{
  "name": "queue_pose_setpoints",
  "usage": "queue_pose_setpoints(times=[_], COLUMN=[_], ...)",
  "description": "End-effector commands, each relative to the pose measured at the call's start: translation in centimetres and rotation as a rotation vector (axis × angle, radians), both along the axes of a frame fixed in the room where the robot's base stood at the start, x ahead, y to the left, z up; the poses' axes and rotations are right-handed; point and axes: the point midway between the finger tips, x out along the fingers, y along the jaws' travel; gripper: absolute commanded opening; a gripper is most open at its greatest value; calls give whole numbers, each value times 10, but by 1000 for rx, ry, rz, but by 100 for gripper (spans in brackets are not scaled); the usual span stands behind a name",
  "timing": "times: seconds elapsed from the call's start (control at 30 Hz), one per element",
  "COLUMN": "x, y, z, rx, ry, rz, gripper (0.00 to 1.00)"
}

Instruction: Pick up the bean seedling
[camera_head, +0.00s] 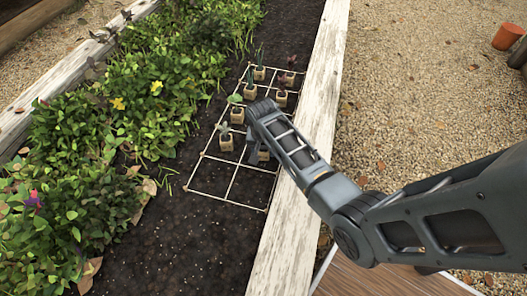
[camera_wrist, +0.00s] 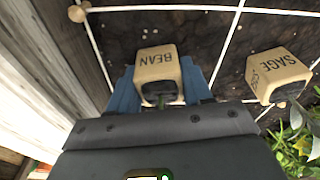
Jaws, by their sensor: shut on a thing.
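The bean seedling's tan cube pot, marked BEAN (camera_wrist: 158,65), sits between the two blue fingers of my gripper (camera_wrist: 159,90) in the wrist view. The fingers are shut on its sides. Only a bit of green stem shows at its near side; the rest of the plant is hidden. In the head view my gripper (camera_head: 256,155) points down over the string grid, and a small part of a tan pot (camera_head: 264,155) shows beside it. I cannot tell whether the pot still touches the soil.
A pot marked SAGE (camera_wrist: 278,72) stands close by; in the head view a similar pot (camera_head: 226,142) is left of my gripper. Several other potted seedlings stand farther up the white string grid (camera_head: 232,203). A wooden bed edge (camera_head: 311,120) runs along the right; leafy plants (camera_head: 150,110) fill the left.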

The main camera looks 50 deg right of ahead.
Motion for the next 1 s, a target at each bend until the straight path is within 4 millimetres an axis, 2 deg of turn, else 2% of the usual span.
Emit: queue_pose_setpoints(times=[0.03, 0.27, 0.57, 1.0], x=[0, 0, 0, 0], y=[0, 0, 0, 0], z=[0, 0, 6, 83], rx=[0, 0, -1, 0], ry=[0, 0, -1, -1], rz=[0, 0, 0, 0], gripper=[41, 19, 18, 18])
